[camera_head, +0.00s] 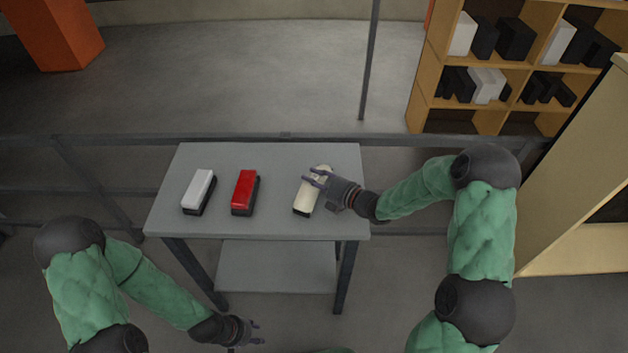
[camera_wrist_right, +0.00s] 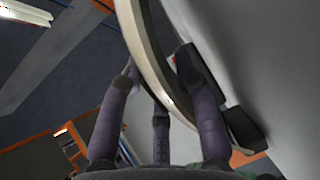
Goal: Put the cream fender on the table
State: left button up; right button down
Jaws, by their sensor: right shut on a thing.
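The cream fender (camera_head: 305,200) is a long cream block with a dark base, over the right part of the grey table (camera_head: 270,225). My right gripper (camera_head: 318,178) is shut on its far part, and the fingers hide some of it. In the right wrist view the cream fender (camera_wrist_right: 148,55) runs between the purple fingers (camera_wrist_right: 160,110). I cannot tell whether its base touches the tabletop. My left gripper (camera_head: 250,334) is open and empty, low in front of the table.
A white fender (camera_head: 199,187) and a red fender (camera_head: 245,190) stand on the table, left of the cream one. A rail (camera_head: 410,142) runs behind the table. A wooden shelf (camera_head: 430,85) stands at the back right. The tabletop's left front is bare.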

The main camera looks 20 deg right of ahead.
jog(key=shift+r, duration=0.1)
jog(key=c, duration=0.9)
grip_release()
jog(key=shift+s, duration=0.1)
jog(key=p+v, duration=0.2)
jog(key=v, duration=0.9)
jog(key=shift+s+d+r, duration=0.1)
jog(key=shift+s+d, duration=0.15)
jog(key=shift+s, duration=0.05)
